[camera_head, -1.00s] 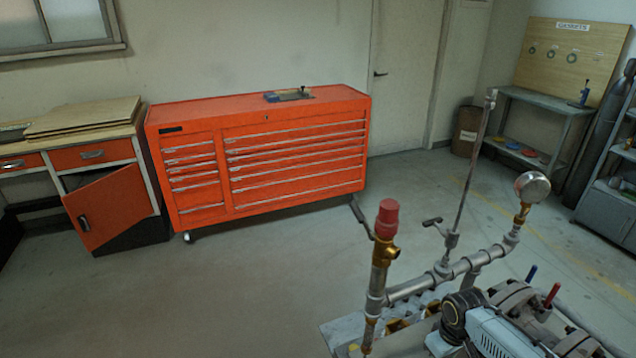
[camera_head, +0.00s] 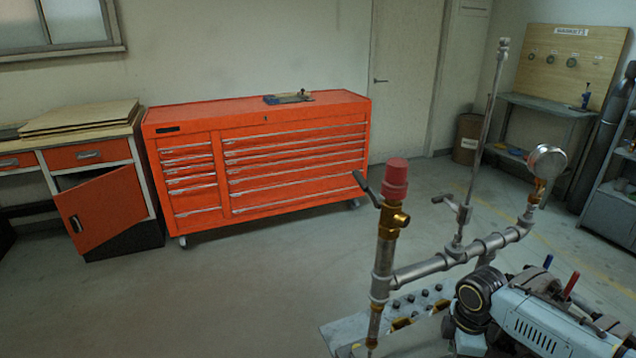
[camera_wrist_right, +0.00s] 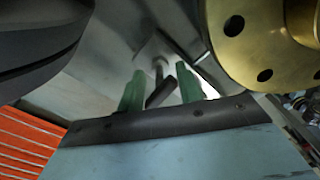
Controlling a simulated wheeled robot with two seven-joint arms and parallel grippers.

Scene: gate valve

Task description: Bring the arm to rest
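My right arm, light blue with a black joint, appears at the lower right of the head view, in front of the pipework (camera_head: 435,268). Its fingertips are hidden there. In the right wrist view two green fingers of my right gripper (camera_wrist_right: 160,92) stand apart. A dark slanted bar (camera_wrist_right: 160,94) shows between or beyond them; I cannot tell whether they touch it. A round brass flange with bolt holes (camera_wrist_right: 260,45) fills the upper right of that view. My left gripper is not in view.
The pipework carries a red-capped brass fitting (camera_head: 395,180), a pressure gauge (camera_head: 547,162) and a tall thin rod (camera_head: 485,130). An orange tool chest (camera_head: 270,165) stands at the back wall. A cabinet door (camera_head: 88,218) hangs open at left. The floor between is clear.

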